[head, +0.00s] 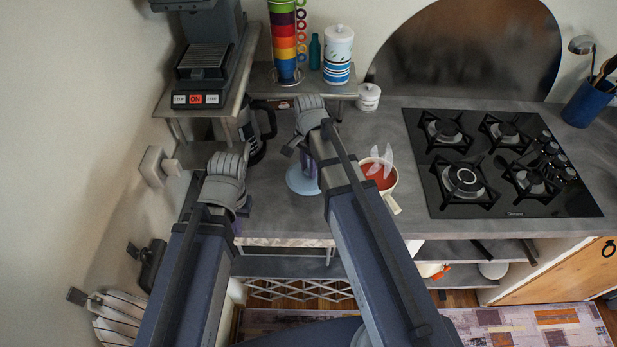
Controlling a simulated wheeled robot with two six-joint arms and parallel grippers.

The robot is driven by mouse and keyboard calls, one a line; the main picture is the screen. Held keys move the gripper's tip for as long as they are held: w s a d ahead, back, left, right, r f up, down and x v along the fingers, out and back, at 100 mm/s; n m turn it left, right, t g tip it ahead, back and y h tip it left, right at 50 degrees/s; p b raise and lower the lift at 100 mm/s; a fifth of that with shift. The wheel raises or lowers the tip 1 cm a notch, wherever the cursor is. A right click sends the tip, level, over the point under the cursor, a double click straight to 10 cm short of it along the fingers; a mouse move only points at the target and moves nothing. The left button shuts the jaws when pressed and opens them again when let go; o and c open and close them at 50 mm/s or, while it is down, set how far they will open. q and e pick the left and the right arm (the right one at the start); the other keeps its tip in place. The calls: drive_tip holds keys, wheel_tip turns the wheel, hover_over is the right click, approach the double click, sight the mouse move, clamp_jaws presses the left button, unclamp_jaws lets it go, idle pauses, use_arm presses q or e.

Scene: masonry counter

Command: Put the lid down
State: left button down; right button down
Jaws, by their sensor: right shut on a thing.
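A round pale-blue lid (298,185) is in the middle of the head view, over the grey counter. My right gripper (309,168) is above it, shut on it. The gripper and forearm hide part of the lid. I cannot tell whether the lid touches the counter. A small pot (394,186) with orange-red contents and a cream handle stands uncovered just to the right of my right forearm, which hides part of it. Pale wisps show above the pot. My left gripper (239,222) is near the counter's front left; its jaws are mostly hidden behind its wrist.
A black gas hob (477,197) fills the right of the counter (270,212). A dark kettle or jug (262,128) stands behind the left gripper. A shelf (268,88) behind bears stacked coloured cups (284,43) and a canister (338,50). A small white jar (368,97) stands beside it.

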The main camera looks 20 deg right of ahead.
drive_tip(key=shift+f+b, duration=1.45)
drive_tip(key=shift+f, duration=0.3)
drive_tip(key=shift+f, duration=0.1)
drive_tip(key=c, duration=0.6)
unclamp_jaws()
drive_tip(key=shift+c, duration=0.2)
